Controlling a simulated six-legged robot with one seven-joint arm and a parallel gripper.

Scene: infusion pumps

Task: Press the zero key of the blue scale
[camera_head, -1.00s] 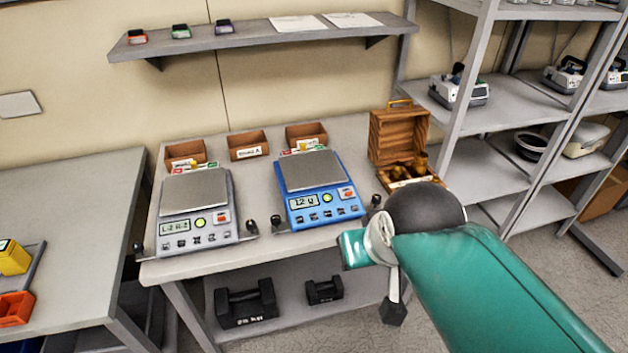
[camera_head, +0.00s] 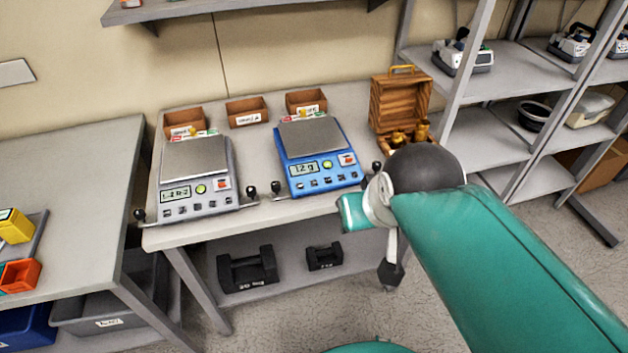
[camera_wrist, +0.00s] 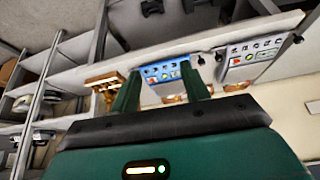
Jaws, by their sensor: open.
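The blue scale (camera_head: 320,171) stands on the middle table in the head view, with a bare grey pan (camera_head: 313,134). Its front panel has a lit display (camera_head: 304,168) that seems to read 12 g, a round yellow-green button, a red-marked key and a row of small dark keys. The key labels are too small to read, so I cannot tell which is zero. The blue scale also shows upside down in the wrist view (camera_wrist: 166,72). There my gripper (camera_wrist: 160,74) is open and empty, its fingers framing the blue panel, apparently short of it. The head view does not show the fingertips clearly.
A grey scale (camera_head: 195,175) stands left of the blue one. Black knobs on thin rods (camera_head: 276,188) stand at the table's front edge. Brown bins (camera_head: 246,111) line the back. A wooden box (camera_head: 400,102) with brass weights stands right.

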